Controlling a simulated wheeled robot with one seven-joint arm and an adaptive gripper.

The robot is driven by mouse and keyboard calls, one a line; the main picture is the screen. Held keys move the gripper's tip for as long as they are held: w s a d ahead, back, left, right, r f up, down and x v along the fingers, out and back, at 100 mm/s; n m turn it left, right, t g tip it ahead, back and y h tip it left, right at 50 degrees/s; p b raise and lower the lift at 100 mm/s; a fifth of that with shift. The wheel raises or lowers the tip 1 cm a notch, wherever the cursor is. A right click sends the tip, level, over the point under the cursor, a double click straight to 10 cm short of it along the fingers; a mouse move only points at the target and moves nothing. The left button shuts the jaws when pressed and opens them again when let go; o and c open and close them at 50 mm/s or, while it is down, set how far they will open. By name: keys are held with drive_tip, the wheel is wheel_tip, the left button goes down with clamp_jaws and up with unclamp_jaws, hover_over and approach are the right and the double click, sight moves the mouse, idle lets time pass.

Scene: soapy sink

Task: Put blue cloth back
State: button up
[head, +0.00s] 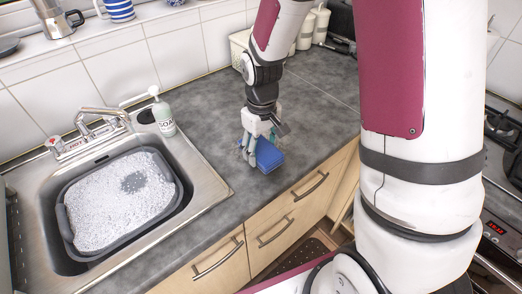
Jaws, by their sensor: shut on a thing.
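The blue cloth (268,156) is a small folded, block-like piece. It is at the grey countertop to the right of the sink, near the front edge. My gripper (252,155) points down and is shut on the blue cloth, with its fingers at the cloth's left side. Whether the cloth touches the counter or hangs just above it, I cannot tell. The fingers hide part of the cloth's left end.
The sink (205,188) holds a grey basin (68,233) full of suds. A soap bottle (161,115) and the tap (100,125) stand behind it. White canisters (319,24) stand at the back. The counter (215,110) between sink and gripper is clear.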

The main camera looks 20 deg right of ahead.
sight(261, 151)
drive_tip(key=shift+w+d+f, duration=0.1)
drive_tip(key=shift+w+d, duration=0.1)
drive_tip(key=shift+w, duration=0.3)
drive_tip(key=shift+w+d+f, duration=0.1)
drive_tip(key=shift+w+d, duration=0.05)
drive_tip(key=shift+w, duration=0.35)
drive_tip(key=shift+f, duration=1.65)
drive_tip(key=shift+f, duration=0.15)
drive_tip(key=o, duration=1.1)
